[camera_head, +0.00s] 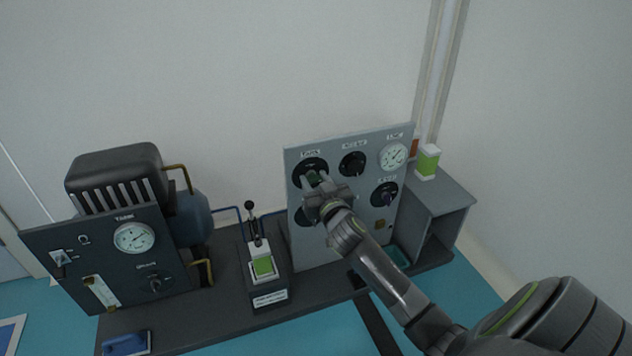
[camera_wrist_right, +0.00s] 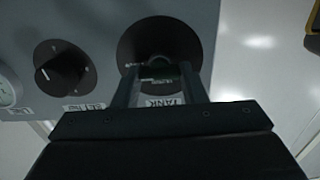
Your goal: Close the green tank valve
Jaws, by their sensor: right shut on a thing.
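The tank valve (camera_head: 309,164) is a round black dial with a knob at the top left of the grey upright panel (camera_head: 318,245), under a small label. In the right wrist view the dial (camera_wrist_right: 150,32) shows at the top middle, with a "TANK" label (camera_wrist_right: 161,100) beside it. How far the knob is turned cannot be told. My left gripper is not in view.
The panel also carries another black knob (camera_head: 353,163), a lower right knob (camera_head: 384,194) and a white gauge (camera_head: 393,157). To the left stand a lever unit with a green-white block (camera_head: 263,266) and a dark compressor box (camera_head: 115,178). A grey shelf (camera_head: 447,199) stands at right.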

